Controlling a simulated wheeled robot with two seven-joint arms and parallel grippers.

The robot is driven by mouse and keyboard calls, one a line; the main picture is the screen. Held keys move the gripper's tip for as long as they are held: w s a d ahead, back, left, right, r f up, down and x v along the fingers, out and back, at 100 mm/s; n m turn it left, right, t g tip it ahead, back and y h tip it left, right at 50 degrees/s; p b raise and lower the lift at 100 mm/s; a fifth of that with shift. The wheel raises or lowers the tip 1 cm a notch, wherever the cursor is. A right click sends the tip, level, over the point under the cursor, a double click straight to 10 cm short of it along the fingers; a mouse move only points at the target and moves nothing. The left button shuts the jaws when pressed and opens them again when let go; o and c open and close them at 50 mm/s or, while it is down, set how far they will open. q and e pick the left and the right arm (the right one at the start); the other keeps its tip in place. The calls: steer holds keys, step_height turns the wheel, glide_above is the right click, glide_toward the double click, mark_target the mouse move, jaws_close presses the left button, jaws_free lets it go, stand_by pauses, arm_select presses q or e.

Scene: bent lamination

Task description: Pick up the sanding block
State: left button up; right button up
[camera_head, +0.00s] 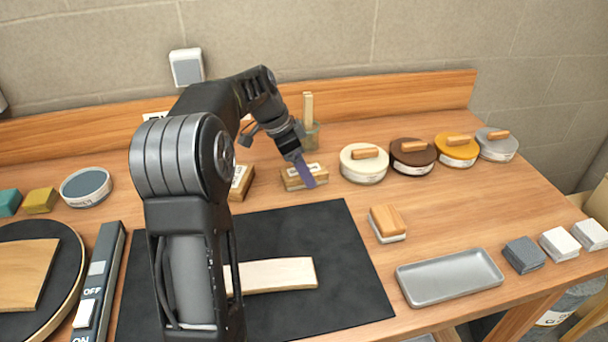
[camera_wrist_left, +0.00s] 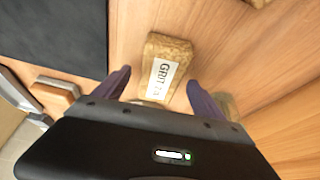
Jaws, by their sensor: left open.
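A tan cork-like block with a white label reading "GRIT" (camera_wrist_left: 165,68) lies on the bench in the left wrist view. It also shows in the head view (camera_head: 320,182), partly covered by a purple finger. My left gripper (camera_wrist_left: 157,82) is open, with one purple finger toward each side of this block; I cannot tell whether they touch it. In the head view the left gripper (camera_head: 304,172) reaches down at the block from above. A wooden-topped block with a pale base (camera_head: 387,222) sits right of the dark mat. My right gripper is not in view.
A similar labelled block (camera_head: 240,182) stands just left, near my arm. Round lidded tins, such as a cream one (camera_head: 363,164), line the back right. A grey tray (camera_head: 449,279) and a dark mat (camera_head: 345,300) with a pale wood strip (camera_head: 280,275) lie in front.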

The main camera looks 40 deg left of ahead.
arm_select(q)
steer(key=shift+f+b, duration=0.25)
steer(key=shift+b, duration=0.05)
stand_by(0.5)
steer(key=shift+c, duration=0.2)
steer(key=c, duration=1.4)
steer(key=shift+r, duration=0.15)
steer(key=shift+c, duration=0.2)
steer(key=shift+r+p, duration=0.25)
steer(key=shift+p, duration=0.15)
step_height(320, 180, up, 10)
steer(key=shift+f, duration=0.15)
